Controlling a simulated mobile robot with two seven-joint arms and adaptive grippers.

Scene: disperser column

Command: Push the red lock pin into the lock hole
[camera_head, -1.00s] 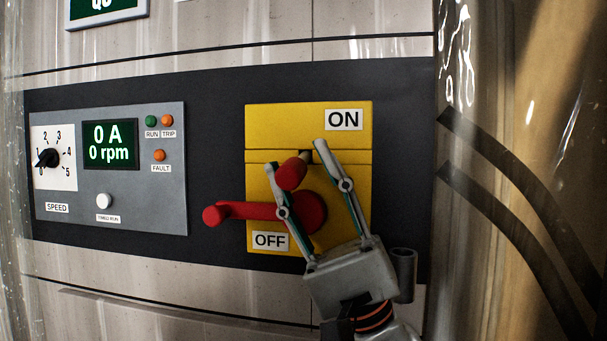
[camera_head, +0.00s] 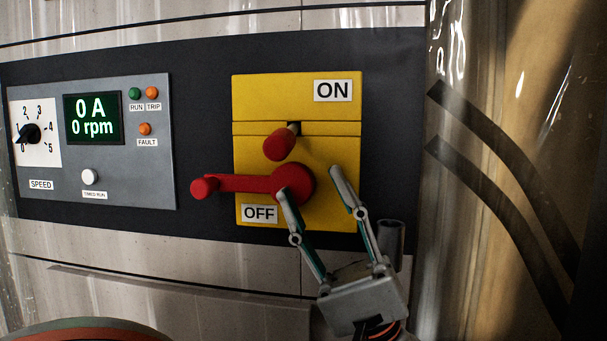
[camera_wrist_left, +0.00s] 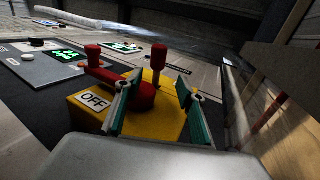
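The red lock pin (camera_head: 281,143) sticks out of the yellow switch box (camera_head: 250,97), its short stem meeting the dark lock hole (camera_head: 294,127) below the ON label. I cannot tell how deep it sits. The red lever (camera_head: 245,184) points left, above the OFF label. My left gripper (camera_head: 312,183) is open and empty, its fingertips below the pin and in front of the lever's hub. In the left wrist view the pin (camera_wrist_left: 159,54) stands beyond the open fingers (camera_wrist_left: 157,80), clear of them. My right gripper is not in view.
A grey control panel (camera_head: 160,180) with speed knob, lamps and a display reading 0 A and 0 rpm is left of the box. A shiny, curved transparent surface (camera_head: 470,200) stands to the right. The space directly before the pin is clear.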

